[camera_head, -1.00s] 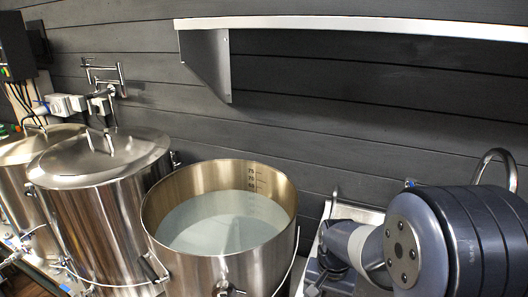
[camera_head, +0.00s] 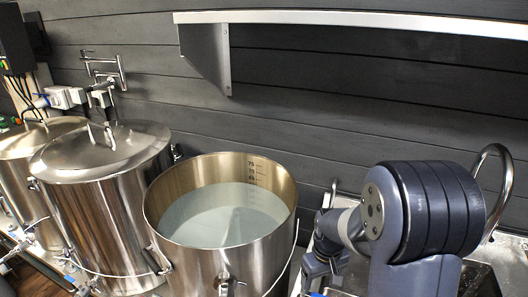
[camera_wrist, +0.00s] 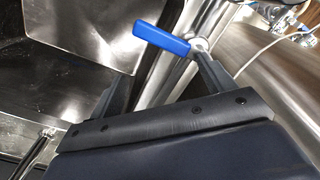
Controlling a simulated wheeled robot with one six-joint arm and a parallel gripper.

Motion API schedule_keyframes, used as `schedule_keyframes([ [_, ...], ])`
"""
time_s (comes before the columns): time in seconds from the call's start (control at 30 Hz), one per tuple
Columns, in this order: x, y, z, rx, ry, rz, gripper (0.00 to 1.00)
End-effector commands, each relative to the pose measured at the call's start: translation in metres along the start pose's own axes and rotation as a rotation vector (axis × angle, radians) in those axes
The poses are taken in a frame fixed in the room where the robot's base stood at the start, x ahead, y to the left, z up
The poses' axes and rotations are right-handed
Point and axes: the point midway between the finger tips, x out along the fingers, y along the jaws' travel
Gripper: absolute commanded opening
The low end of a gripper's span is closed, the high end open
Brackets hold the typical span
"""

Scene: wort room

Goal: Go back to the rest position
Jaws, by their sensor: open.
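My gripper (camera_wrist: 162,72) shows in the wrist view with its two dark fingers spread apart and nothing held between them. A blue valve handle (camera_wrist: 162,39) lies just beyond the fingertips, on a steel fitting. I cannot tell how far it is from the fingers. In the head view my dark blue arm is folded at the lower right, to the right of the open kettle, and the gripper end is low and hard to make out there.
An open steel kettle (camera_head: 268,270) holds pale liquid. Two lidded kettles, a nearer one (camera_head: 105,210) and a farther one (camera_head: 35,150), stand to its left. A steel shelf (camera_head: 350,20) juts from the wall above. A steel sink (camera_wrist: 85,30) shows in the wrist view.

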Motion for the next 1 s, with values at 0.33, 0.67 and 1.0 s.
schedule_keyframes([
  [0.33,-0.002,-0.003,-0.015,-0.3,-0.001,-0.001,0.78],
  [0.67,-0.059,-0.002,-0.017,-0.325,0.006,0.003,0.78],
  [1.0,-0.099,-0.003,-0.017,-0.323,0.001,0.001,0.78],
])
